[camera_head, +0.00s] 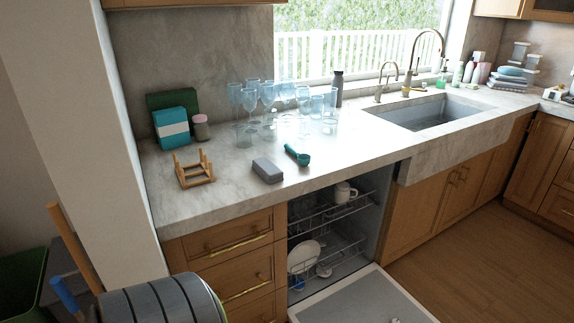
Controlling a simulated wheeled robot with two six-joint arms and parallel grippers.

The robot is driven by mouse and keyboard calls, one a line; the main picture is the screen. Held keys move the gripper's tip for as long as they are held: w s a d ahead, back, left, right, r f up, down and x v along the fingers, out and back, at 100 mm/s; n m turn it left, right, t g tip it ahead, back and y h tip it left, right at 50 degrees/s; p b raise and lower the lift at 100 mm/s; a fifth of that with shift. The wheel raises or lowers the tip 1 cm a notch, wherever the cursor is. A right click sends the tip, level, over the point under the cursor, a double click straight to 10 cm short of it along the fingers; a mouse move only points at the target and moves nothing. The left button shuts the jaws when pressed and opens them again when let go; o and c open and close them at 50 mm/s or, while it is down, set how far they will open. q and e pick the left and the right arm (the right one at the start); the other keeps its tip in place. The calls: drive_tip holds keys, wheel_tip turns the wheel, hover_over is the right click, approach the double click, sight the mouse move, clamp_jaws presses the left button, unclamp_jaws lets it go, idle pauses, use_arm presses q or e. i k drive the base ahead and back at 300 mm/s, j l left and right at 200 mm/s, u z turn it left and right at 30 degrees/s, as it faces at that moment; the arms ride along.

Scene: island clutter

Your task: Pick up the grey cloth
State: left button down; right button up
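Neither of my grippers is in the head view.
Several clear glasses (249,101) stand behind the cloth. A teal box (172,129) and a small jar (201,128) stand at the back left. The open dishwasher door (360,300) juts out low in front. The sink (425,113) is at the right.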

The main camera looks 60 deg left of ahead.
sight(271, 174)
drive_tip(key=u, duration=1.5)
